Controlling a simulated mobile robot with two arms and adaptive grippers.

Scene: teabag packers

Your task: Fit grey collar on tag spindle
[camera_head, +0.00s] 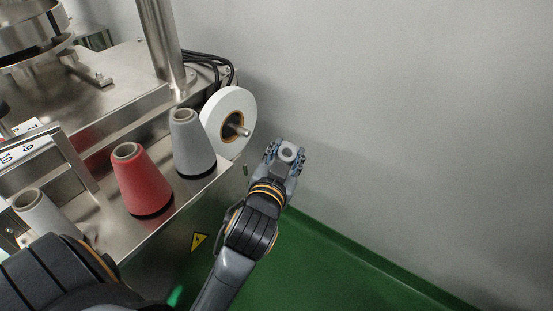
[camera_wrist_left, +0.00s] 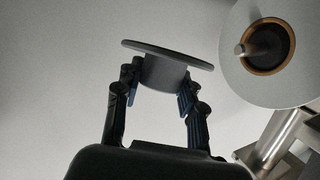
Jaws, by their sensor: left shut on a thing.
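The grey collar (camera_head: 287,153) is a flanged ring with a central hole. It sits between the fingertips of my left gripper (camera_head: 284,160), which is shut on it. In the left wrist view the collar (camera_wrist_left: 165,70) shows dark, its wide flange beyond the fingers (camera_wrist_left: 160,92). The tag spindle (camera_head: 241,131) is a short metal pin poking out of the middle of a white tag roll (camera_head: 214,112). The collar is apart from the spindle, to its right and slightly lower in the head view. In the left wrist view the spindle tip (camera_wrist_left: 240,49) is right of the collar.
A grey cone (camera_head: 191,148), a red cone (camera_head: 142,187) and a paler cone (camera_head: 43,216) stand on the steel machine ledge (camera_head: 181,204), left of my gripper. Black cables (camera_head: 215,60) run behind the roll. A bare wall (camera_head: 400,120) and green floor (camera_head: 340,265) lie to the right.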

